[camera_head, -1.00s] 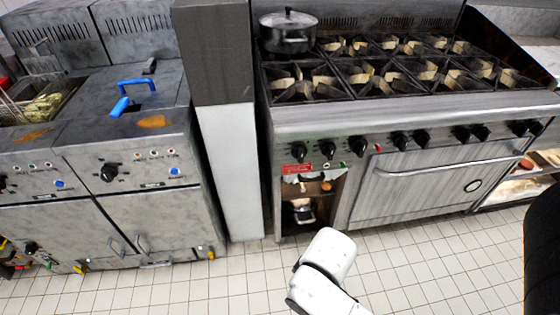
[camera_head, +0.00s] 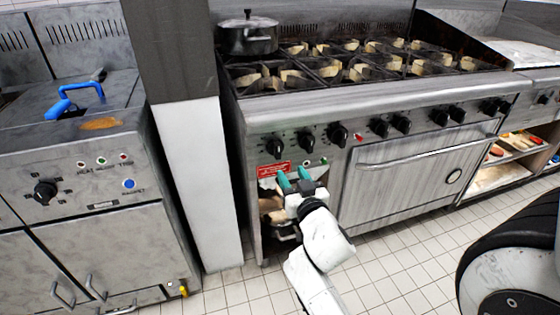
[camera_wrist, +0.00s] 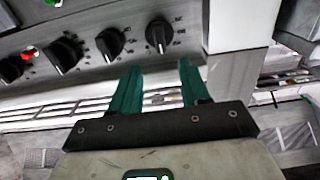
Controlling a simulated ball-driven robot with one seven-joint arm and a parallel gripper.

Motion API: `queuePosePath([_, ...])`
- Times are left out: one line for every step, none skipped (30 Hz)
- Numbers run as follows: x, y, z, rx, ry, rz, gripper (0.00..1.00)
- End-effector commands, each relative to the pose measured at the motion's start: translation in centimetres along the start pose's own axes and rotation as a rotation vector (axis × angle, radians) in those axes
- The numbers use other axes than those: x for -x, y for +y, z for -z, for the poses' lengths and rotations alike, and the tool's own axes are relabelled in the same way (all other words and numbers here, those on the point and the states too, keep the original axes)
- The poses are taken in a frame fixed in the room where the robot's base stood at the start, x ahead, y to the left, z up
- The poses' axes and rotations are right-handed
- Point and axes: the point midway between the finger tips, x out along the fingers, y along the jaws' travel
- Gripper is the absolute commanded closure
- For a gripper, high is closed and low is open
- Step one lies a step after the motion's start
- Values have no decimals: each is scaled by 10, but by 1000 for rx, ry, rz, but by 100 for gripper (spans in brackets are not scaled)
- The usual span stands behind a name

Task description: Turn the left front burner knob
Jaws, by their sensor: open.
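The stove's row of black knobs runs along its front panel. The leftmost knob (camera_head: 274,146) is at the panel's left end; it shows as the rightmost knob (camera_wrist: 159,36) in the wrist view, where the row is reversed. A second knob (camera_head: 306,139) and a third knob (camera_head: 337,134) follow to its right in the head view. My gripper (camera_head: 293,177) has green fingers, open and empty, just below the first two knobs. In the wrist view the gripper (camera_wrist: 159,66) points at the leftmost knob, with no contact visible.
A lidded pot (camera_head: 247,36) stands on the back left of the stove top. A grey-and-white pillar (camera_head: 190,170) stands left of the stove, with a fryer (camera_head: 75,170) beyond it. An oven door handle (camera_head: 430,148) juts out right of my gripper. Tiled floor lies in front.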

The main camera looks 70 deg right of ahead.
Motion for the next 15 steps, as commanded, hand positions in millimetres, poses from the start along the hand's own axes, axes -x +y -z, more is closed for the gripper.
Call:
queuePosePath([-6,0,2,0,2,0,54])
queuePosePath([-10,0,3,-1,2,0,54])
queuePosePath([-15,0,3,0,1,0,54])
queuePosePath([-20,0,3,0,2,0,54])
queuePosePath([-26,0,4,1,2,0,54])
queuePosePath([-33,0,3,1,1,0,54])
queuePosePath([-39,0,3,0,1,0,54])
queuePosePath([-44,0,3,-1,1,0,54])
queuePosePath([-52,0,3,0,1,0,54])
queuePosePath([-57,0,2,0,0,0,54])
queuePosePath([-62,0,2,0,0,0,54])
queuePosePath([-69,0,2,0,0,0,54])
queuePosePath([-73,0,2,0,0,0,54])
queuePosePath([-78,0,2,0,-1,0,54])
queuePosePath([-83,0,1,0,-1,0,54])
